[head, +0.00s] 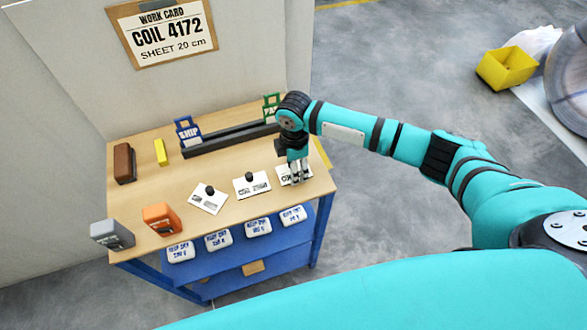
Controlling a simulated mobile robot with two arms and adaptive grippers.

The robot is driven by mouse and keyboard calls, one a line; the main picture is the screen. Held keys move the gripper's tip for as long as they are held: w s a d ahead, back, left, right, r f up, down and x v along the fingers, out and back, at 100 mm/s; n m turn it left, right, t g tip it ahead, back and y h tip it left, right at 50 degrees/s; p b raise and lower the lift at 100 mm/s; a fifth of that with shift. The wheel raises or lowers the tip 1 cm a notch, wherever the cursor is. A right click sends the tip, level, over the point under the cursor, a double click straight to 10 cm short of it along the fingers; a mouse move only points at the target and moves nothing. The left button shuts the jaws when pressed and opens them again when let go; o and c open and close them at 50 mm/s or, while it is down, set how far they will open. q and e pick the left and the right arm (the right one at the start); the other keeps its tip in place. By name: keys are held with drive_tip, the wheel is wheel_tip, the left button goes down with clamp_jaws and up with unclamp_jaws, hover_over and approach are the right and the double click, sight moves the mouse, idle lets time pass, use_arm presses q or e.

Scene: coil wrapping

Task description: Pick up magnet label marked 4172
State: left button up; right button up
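Three white magnet labels lie in a slanting row on the wooden table: the left label (205,204), the middle label (252,191) and the right label (284,181). The left and middle labels each show a black knob. The print on all three is too small or too covered to read, so I cannot tell which says 4172. My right gripper (299,178) points down over the right label, with its fingers at the label and hiding its knob. I cannot tell whether the fingers are closed on it. My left gripper is not in view.
A work card (165,30) reading COIL 4172 hangs behind the table (160,190). A dark rail (230,140) with blue and green tags stands at the back. Orange (161,218) and grey (112,235) devices sit front left. Several white packs lie on the blue lower shelf (215,265).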

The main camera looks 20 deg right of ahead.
drive_tip(key=shift+c, duration=0.6)
